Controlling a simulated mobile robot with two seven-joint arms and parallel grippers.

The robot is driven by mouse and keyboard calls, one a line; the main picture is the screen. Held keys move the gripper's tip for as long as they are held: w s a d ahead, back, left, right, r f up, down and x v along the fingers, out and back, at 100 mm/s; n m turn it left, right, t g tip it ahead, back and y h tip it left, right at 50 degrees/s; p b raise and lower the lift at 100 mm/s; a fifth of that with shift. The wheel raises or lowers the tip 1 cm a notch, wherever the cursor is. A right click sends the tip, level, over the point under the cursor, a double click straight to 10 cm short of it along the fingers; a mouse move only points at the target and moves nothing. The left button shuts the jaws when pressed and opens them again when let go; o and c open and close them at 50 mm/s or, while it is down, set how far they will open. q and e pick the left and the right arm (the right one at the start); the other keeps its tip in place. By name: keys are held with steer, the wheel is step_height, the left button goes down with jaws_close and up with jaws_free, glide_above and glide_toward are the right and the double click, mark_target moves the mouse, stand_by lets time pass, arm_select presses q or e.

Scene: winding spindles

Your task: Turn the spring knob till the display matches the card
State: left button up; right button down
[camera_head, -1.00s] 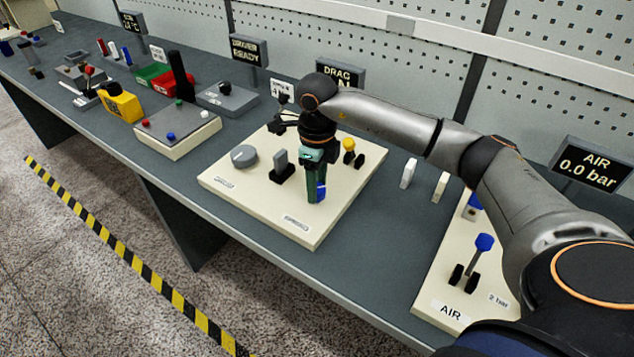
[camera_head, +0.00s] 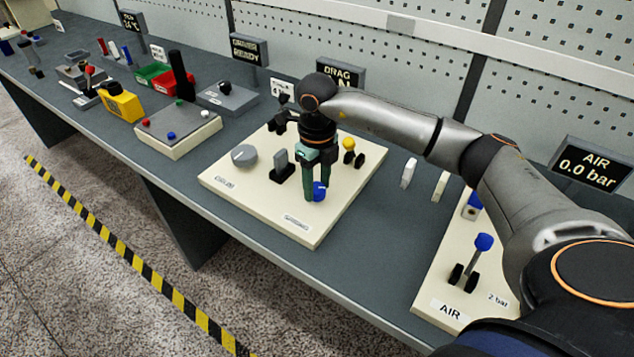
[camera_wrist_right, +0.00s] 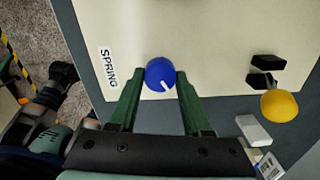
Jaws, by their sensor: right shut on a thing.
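The blue spring knob (camera_head: 320,190) sits on the cream board near the label reading SPRING (camera_wrist_right: 108,67). In the right wrist view the knob (camera_wrist_right: 158,71) is round, with a white pointer line toward the lower right. My right gripper (camera_head: 314,196) points down and is shut on the knob, one green finger on each side. The DRAG display (camera_head: 341,71) stands behind; my arm hides most of its value, leaving an N. A white card (camera_head: 281,88) beside it is partly covered and too small to read surely. My left gripper is not in view.
The cream board (camera_head: 245,208) also carries a grey round knob (camera_head: 244,155), a dark-based grey lever (camera_head: 281,165) and a yellow-knobbed lever (camera_head: 349,145). The AIR board (camera_head: 425,290) with a blue-topped lever stands to the right. Two small white blocks stand between the boards.

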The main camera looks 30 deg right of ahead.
mark_target(317, 187)
steer(key=shift+c, duration=1.7)
jaws_free()
steer(key=shift+r, duration=0.1)
step_height(317, 187, up, 12)
steer(key=shift+r+b, duration=0.15)
steer(key=shift+b, duration=0.2)
